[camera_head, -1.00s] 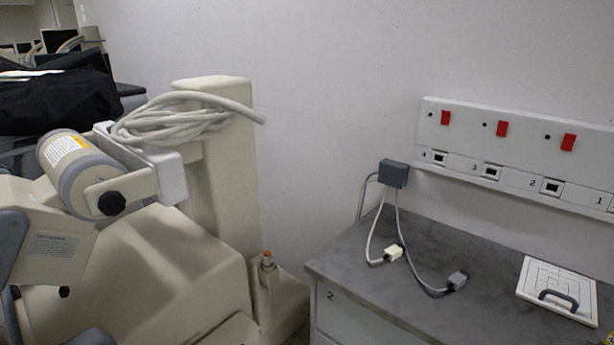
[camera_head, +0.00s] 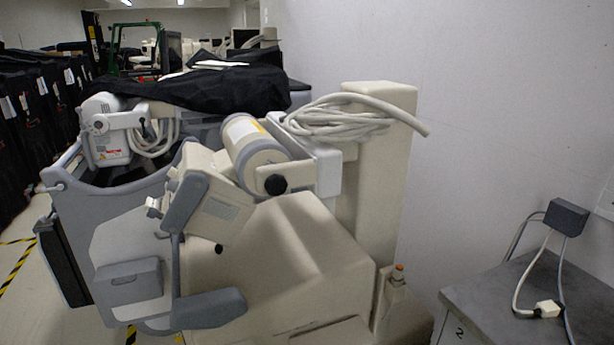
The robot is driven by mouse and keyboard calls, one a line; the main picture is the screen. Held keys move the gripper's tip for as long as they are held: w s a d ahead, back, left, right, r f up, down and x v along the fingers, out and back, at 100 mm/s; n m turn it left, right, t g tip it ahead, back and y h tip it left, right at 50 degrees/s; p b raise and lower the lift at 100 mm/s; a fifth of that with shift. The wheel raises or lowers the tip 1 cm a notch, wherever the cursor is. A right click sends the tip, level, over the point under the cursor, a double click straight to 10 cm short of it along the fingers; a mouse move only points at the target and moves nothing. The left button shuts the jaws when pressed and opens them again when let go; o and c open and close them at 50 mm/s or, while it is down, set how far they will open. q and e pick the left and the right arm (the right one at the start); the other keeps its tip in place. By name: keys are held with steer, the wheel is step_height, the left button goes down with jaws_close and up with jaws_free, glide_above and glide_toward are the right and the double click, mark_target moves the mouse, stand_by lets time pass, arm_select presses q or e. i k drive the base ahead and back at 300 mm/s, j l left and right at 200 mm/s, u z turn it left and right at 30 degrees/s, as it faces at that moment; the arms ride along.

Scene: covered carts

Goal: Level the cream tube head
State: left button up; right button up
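The cream tube head is a cylinder (camera_head: 253,152) with grey bands and a yellow-edged label, in the left-middle of the head view. It sits tilted, its upper end leaning to the left. A black knob (camera_head: 275,185) is on its near lower end, at a pale bracket (camera_head: 318,165) joined to the cream column (camera_head: 378,165). A cream box (camera_head: 212,195) with a small label hangs tilted at its lower left. Neither of my grippers is in view.
A grey-and-white cart body (camera_head: 125,235) stands at the left, with another white head (camera_head: 105,130) behind. Coiled cable (camera_head: 335,118) lies at the column. Black covers (camera_head: 215,88) drape behind. A grey bench (camera_head: 500,290) with a connector box (camera_head: 566,217) is at the right. Black-covered carts (camera_head: 35,110) line the left.

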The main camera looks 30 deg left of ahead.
mark_target(216, 196)
steer(key=u, duration=1.45)
